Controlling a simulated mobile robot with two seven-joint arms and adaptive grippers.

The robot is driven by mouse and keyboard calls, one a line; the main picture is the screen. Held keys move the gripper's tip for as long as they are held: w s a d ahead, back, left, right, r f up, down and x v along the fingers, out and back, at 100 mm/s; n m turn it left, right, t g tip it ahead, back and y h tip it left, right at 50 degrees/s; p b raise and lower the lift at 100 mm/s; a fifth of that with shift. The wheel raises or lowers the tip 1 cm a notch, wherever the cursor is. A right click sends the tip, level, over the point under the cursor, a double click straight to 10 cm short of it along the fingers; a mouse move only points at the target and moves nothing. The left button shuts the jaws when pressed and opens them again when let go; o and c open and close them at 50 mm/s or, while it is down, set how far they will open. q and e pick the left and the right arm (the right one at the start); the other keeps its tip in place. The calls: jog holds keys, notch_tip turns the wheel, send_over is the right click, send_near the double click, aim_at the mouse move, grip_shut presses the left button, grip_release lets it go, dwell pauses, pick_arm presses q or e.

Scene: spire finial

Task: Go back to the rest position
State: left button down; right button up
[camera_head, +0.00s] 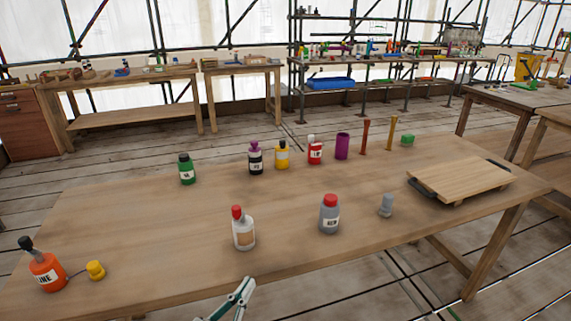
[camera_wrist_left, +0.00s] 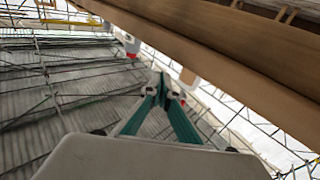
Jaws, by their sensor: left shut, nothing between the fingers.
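My left gripper (camera_head: 243,291) shows at the bottom centre of the head view, in front of the near edge of the wooden table (camera_head: 130,220). It is shut and empty. In the left wrist view its green fingers (camera_wrist_left: 160,85) come together at the tips, below and beside the table's edge (camera_wrist_left: 230,50). It looks apart from the table and everything on it. My right gripper is not in view.
Near the front edge stand a white bottle with a red cap (camera_head: 243,232), a grey bottle (camera_head: 329,215) and an orange bottle (camera_head: 46,273). A yellow cap (camera_head: 95,270) lies beside the orange one. Several bottles and a wooden board (camera_head: 460,180) are farther back.

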pick_arm(q)
jog(key=s+a+f+g+y, duration=0.3)
jog(key=s+a+f, duration=0.2)
jog(key=s+f, duration=0.4)
jog(key=s+a+f+g+y+p, duration=0.1)
jog(key=s+a+f+g+y, duration=0.1)
jog(key=s+a+f, duration=0.4)
jog(key=s+f+g, duration=0.1)
jog(key=s+f, duration=0.2)
jog(key=f, duration=0.2)
jog(key=shift+g+y, duration=0.3)
jog(key=shift+y, duration=0.1)
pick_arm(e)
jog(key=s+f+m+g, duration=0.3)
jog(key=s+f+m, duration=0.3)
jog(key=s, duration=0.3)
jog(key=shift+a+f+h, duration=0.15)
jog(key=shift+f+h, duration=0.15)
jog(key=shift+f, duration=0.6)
